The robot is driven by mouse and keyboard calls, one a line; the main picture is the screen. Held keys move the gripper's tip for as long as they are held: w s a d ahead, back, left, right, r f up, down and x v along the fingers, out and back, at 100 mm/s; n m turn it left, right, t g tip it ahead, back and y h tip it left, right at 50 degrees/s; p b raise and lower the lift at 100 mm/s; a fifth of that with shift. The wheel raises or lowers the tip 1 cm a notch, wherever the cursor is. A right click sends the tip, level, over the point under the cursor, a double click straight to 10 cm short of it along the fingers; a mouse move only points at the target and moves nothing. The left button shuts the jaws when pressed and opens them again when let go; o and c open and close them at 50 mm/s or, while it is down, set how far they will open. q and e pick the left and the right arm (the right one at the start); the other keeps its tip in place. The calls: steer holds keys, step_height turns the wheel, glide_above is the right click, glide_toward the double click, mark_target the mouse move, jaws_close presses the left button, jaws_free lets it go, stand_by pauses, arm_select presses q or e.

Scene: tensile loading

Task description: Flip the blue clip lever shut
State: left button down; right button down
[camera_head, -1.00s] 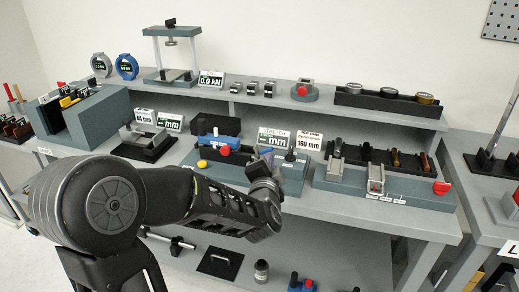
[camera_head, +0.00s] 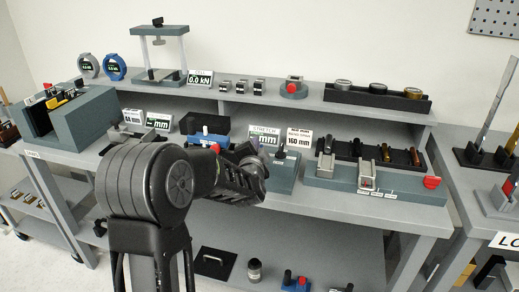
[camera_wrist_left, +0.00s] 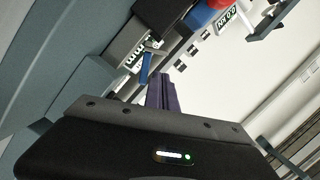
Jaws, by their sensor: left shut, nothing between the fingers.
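A small blue lever (camera_wrist_left: 145,68) shows in the left wrist view, sticking out from a grey and white fixture just beyond my fingertips. I cannot tell whether the fingers touch it. My left gripper (camera_wrist_left: 163,85) is shut and empty, its purple-dark fingers together. In the head view my left gripper (camera_head: 254,148) reaches over the grey-blue stretch fixture (camera_head: 282,180) in the middle of the bench. The arm and gripper hide much of that fixture, and I cannot make out the lever there. My right gripper is not in view.
A blue block (camera_head: 207,138) with a red knob (camera_head: 214,148) stands left of the gripper. A "160 mm" sign (camera_head: 299,140) and a black post (camera_head: 281,153) stand close on its right. A long fixture (camera_head: 340,182) with a red knob lies further right.

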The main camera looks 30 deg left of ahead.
arm_select(q)
steer(key=shift+s+a+f, duration=0.15)
steer(key=shift+a+f, duration=0.1)
steer(key=shift+a, duration=0.2)
steer(key=shift+s+a+f, duration=0.15)
steer(key=shift+a+f, duration=0.05)
steer(key=shift+a, duration=0.2)
